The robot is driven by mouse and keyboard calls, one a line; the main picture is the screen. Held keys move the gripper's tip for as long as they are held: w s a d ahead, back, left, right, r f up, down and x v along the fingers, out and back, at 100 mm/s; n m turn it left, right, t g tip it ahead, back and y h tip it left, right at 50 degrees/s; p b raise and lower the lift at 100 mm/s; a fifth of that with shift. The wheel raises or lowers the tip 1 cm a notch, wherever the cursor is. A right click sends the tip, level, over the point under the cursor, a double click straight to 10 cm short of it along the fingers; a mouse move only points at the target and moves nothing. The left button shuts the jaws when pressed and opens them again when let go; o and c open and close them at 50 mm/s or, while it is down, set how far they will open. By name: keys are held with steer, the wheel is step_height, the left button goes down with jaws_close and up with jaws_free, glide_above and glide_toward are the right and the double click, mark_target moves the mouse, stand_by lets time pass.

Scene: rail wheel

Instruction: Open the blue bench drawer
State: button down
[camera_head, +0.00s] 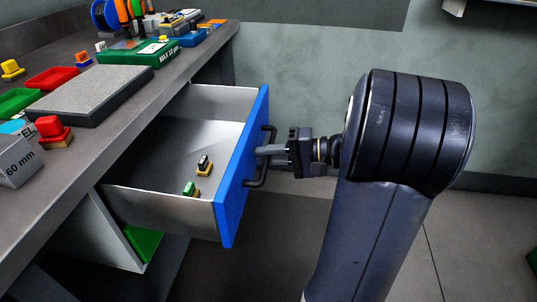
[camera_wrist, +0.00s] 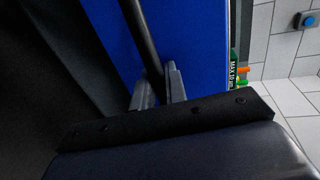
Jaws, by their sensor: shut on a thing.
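The bench drawer has a blue front (camera_head: 243,170) and grey metal walls. It stands pulled well out from under the grey bench top, with its inside in view. My gripper (camera_head: 262,151) is at the black bar handle (camera_head: 262,178) on the blue front, shut on it. In the wrist view, the fingers (camera_wrist: 160,88) close around the dark handle bar (camera_wrist: 142,38), with the blue front (camera_wrist: 195,35) behind.
The bench top (camera_head: 150,110) holds a grey plate (camera_head: 92,93), a green box (camera_head: 139,52), a red tray (camera_head: 52,79) and several small coloured parts. Below the drawer is an open shelf with something green (camera_head: 143,243).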

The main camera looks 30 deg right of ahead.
steer(key=c, duration=1.8)
jaws_free()
steer(key=p+v, duration=0.2)
steer(key=v, duration=0.8)
steer(key=shift+s+d, duration=0.2)
steer(key=shift+d, duration=0.15)
steer(key=b+x, duration=0.2)
steer(key=x, duration=0.9)
steer(key=shift+r, duration=0.1)
steer(key=shift+a, duration=0.1)
